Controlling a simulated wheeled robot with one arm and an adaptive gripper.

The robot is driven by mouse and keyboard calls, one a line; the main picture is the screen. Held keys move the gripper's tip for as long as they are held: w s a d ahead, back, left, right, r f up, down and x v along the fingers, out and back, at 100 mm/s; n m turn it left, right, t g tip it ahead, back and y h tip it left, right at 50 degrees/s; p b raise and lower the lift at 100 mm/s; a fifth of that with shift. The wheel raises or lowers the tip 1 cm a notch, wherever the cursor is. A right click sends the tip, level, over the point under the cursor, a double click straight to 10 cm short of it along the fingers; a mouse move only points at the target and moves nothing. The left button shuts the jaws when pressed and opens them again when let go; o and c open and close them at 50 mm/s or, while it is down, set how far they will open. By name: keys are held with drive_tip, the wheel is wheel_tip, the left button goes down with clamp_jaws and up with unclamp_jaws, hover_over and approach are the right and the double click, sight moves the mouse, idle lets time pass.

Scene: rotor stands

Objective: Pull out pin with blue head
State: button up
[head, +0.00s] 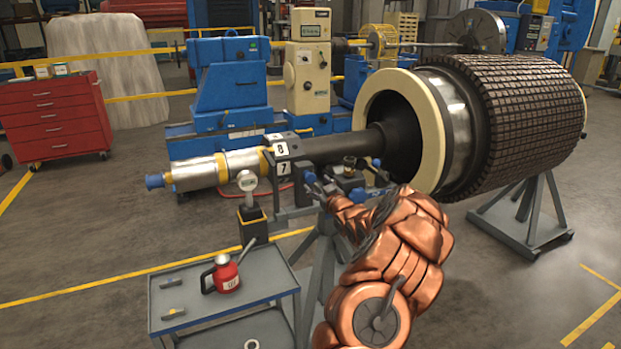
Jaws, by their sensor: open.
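Small blue heads show on the bearing support under the shaft: one blue head (309,176) at its left front, another blue head (358,195) to its right, and a third (376,162) further back. I cannot tell which of them belongs to the pin, and no pin shank shows clearly. My gripper (318,189) is small and dark at the end of my copper arm. It is open, close to the left front blue head. I cannot tell whether they touch. My arm hides part of the support.
The rotor shaft (340,147) lies across the stands, with number plates 8 and 7 beside it. A grey cart (240,285) with a red can (226,272) stands at the front left. A gauge on a block (249,205) stands by the cart's back edge.

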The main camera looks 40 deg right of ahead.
sight(311, 179)
drive_tip(key=shift+p+x, duration=0.8)
drive_tip(key=shift+x, duration=2.15)
drive_tip(key=shift+c, duration=0.2)
clamp_jaws()
